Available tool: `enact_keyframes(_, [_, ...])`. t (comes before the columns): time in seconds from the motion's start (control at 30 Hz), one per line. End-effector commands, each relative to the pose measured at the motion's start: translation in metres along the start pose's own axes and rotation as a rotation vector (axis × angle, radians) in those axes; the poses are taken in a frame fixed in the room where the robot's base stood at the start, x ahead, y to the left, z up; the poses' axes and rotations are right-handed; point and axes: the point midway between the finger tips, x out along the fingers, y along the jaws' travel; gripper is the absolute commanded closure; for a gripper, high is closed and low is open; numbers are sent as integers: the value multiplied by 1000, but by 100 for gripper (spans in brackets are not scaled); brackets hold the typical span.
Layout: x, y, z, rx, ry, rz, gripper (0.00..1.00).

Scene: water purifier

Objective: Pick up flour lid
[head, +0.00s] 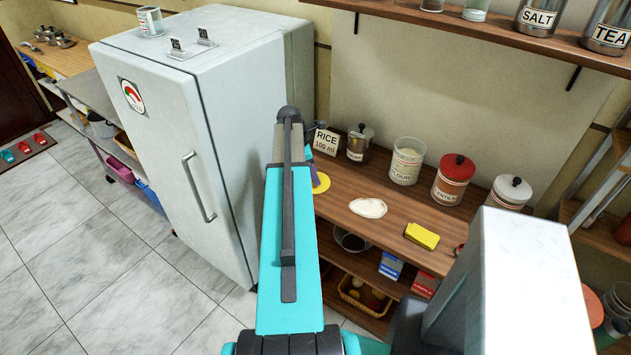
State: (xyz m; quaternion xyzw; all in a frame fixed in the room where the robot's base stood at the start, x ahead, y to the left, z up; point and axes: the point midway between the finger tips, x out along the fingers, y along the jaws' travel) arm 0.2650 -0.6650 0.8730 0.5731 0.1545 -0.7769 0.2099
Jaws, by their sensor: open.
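A yellow disc, which looks like the flour lid (323,184), lies on the wooden shelf just right of my arm. The arm covers its left part. The glass flour jar (407,161) stands at the back of the shelf with no lid on top. My gripper (313,170) shows only as a small bluish part beside the arm's far end, right at the yellow disc. It is open. The arm hides most of it, and I cannot tell whether it touches the disc.
A white patch (368,208) and a yellow sponge-like block (422,235) lie on the shelf. A sugar tin (360,143), a red-lidded lentils jar (453,180) and a white-lidded jar (508,194) line the back. The fridge (190,130) is left.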

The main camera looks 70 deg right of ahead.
Motion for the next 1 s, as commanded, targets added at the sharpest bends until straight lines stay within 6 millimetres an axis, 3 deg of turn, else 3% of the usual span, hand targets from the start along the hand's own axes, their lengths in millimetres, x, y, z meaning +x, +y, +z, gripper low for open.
enact_keyframes(0.33, [0,0,0,-1,0,0,61])
enact_keyframes(0.57, [0,0,-1,-1,0,0,100])
enact_keyframes(1.0, [-3,0,0,-1,0,0,100])
